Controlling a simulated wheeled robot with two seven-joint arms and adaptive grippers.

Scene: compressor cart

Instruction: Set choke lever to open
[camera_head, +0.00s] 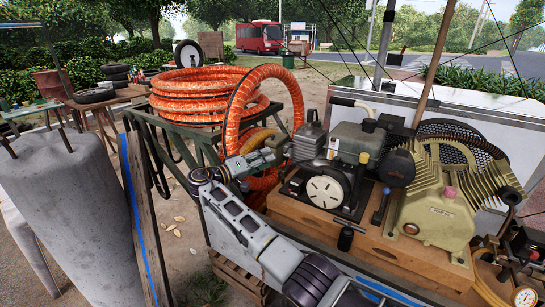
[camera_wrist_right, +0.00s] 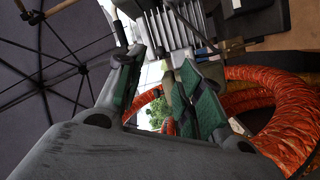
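The engine (camera_head: 357,140) sits on the compressor cart's wooden base, with a round pale recoil starter cover (camera_head: 325,188) facing me. My right gripper (camera_head: 277,149) is at the engine's left side, close to its grey finned part (camera_head: 309,140). In the right wrist view the gripper (camera_wrist_right: 153,62) has its two green-padded fingers apart, with nothing seen between them. The finned part (camera_wrist_right: 172,25) shows just beyond the fingertips. A thin dark rod with a tan section (camera_wrist_right: 228,46) lies right of the fingertips; I cannot tell whether it is the choke lever. My left gripper is out of view.
An orange hose (camera_head: 205,92) is coiled on a green metal stand (camera_head: 160,128), with a loop (camera_head: 275,76) arching behind my right gripper. A tan compressor pump (camera_head: 437,212) stands right of the engine. Grey pillar-like shapes (camera_head: 70,205) and a wooden plank (camera_head: 143,220) stand at the left.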

